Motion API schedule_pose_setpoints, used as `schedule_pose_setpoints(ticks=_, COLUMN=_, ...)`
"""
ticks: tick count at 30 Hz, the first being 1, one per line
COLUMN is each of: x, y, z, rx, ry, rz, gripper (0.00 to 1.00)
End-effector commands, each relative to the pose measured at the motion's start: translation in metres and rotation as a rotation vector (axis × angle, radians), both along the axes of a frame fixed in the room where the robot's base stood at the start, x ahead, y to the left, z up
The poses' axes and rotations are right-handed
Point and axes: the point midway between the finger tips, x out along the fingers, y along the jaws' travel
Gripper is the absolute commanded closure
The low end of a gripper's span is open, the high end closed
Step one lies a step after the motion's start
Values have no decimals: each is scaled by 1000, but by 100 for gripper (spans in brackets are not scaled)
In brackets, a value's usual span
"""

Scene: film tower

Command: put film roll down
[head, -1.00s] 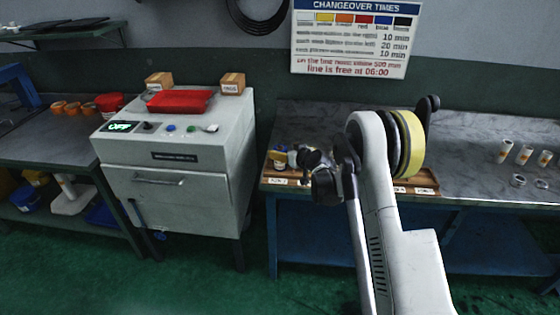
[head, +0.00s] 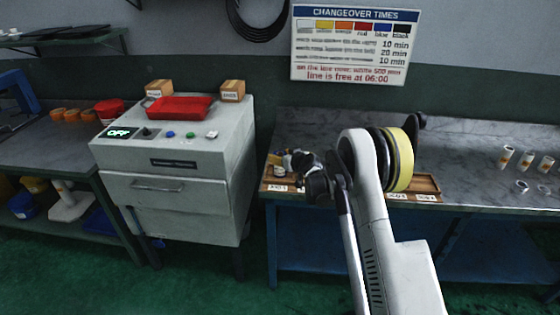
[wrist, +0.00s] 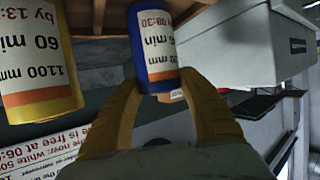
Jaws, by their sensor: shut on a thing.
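The film roll (wrist: 155,45) is blue with a white printed label and shows at the upper middle of the wrist view. My gripper (wrist: 160,82) has its yellow fingers shut on its near end. A bigger yellow-orange roll (wrist: 35,60) with a similar label stands left of it in that view, apart from it. In the head view the wooden tray (head: 425,184) lies on the right-hand bench, with small items at its left end. My arm covers the tray's middle, and I cannot make out the held roll clearly there.
The grey machine (head: 170,155), its display reading OFF, stands left of the bench (head: 465,140). A red bin (head: 178,107) and small boxes sit on it. The marble top between tray and rolls is clear.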

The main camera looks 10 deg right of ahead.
Motion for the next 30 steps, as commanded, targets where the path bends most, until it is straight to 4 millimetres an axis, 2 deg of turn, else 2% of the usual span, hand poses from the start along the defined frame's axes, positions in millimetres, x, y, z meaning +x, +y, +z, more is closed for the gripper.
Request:
schedule_pose_setpoints(ticks=10, x=0, y=0, z=68, rx=0, ry=0, rz=0, gripper=88)
schedule_pose_setpoints(ticks=14, x=-1, y=0, z=89, rx=0, ry=0, rz=0, gripper=88)
schedule_pose_setpoints(ticks=17, x=-10, y=-2, z=103, rx=0, ry=0, rz=0, gripper=88)
schedule_pose_setpoints(ticks=20, x=-31, y=-5, z=118, rx=2, ry=2, rz=1, gripper=88)
schedule_pose_setpoints(ticks=23, x=-68, y=-10, z=135, rx=0, ry=3, rz=3, gripper=88)
schedule_pose_setpoints(ticks=30, x=-186, y=-13, z=172, rx=0, ry=3, rz=10, gripper=88)
